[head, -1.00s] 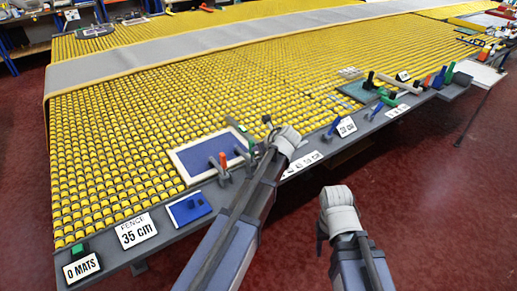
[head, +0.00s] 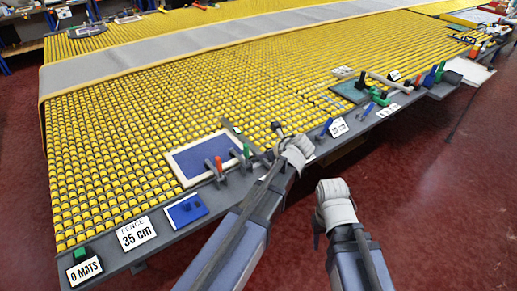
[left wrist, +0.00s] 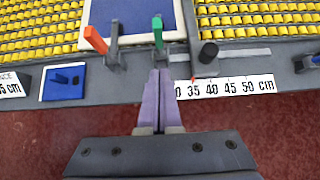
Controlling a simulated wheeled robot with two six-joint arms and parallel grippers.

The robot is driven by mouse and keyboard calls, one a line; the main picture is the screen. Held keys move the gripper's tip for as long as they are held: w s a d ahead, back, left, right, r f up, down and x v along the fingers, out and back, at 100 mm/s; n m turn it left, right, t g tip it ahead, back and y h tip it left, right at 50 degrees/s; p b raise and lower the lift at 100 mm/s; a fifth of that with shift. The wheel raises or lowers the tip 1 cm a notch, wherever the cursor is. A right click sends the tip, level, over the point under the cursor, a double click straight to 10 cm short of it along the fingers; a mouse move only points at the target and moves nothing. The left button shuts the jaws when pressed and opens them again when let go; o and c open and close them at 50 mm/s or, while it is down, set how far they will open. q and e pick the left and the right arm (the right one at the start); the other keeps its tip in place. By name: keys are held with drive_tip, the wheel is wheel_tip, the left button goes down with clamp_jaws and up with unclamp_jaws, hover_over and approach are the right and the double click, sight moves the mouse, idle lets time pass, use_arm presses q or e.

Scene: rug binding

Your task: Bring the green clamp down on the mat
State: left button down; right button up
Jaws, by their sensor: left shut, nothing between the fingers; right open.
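The blue mat (head: 190,160) with a cream border lies at the table's front edge. The green clamp (head: 247,152) stands at its front right corner, handle upright in the head view. It also shows in the left wrist view (left wrist: 157,32), just beyond my fingertips. I cannot tell whether its foot touches the mat. A red-handled clamp (head: 219,165) stands upright to its left. My left gripper (left wrist: 160,72) is shut and empty, close in front of the green clamp; its fingers are largely hidden in the head view. My right gripper (head: 319,232) is open, off the table's front.
A black knob (left wrist: 208,50) stands right of the green clamp, above a white ruler (left wrist: 240,87). A blue pad (head: 187,209), a fence sign (head: 136,233) and a mat counter (head: 84,270) line the front rail to the left. Yellow rollers cover the tabletop.

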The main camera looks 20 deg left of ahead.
use_arm(q)
drive_tip(key=shift+p+v, duration=0.8)
drive_tip(key=shift+v, duration=1.05)
drive_tip(key=shift+d, duration=0.1)
drive_tip(key=shift+s+f, duration=0.1)
drive_tip(key=s+d+f+n+g+h, duration=0.3)
drive_tip(key=s+d+n, duration=0.2)
drive_tip(key=s+n, duration=0.5)
drive_tip(key=s+d+f+n+g+h, duration=0.2)
drive_tip(key=s+d+n, duration=0.3)
drive_tip(key=s+n, duration=0.6)
drive_tip(key=shift+s+d+f+n+g+h, duration=0.3)
drive_tip(key=shift+s+f+g+h, duration=0.15)
drive_tip(key=shift+f, duration=0.3)
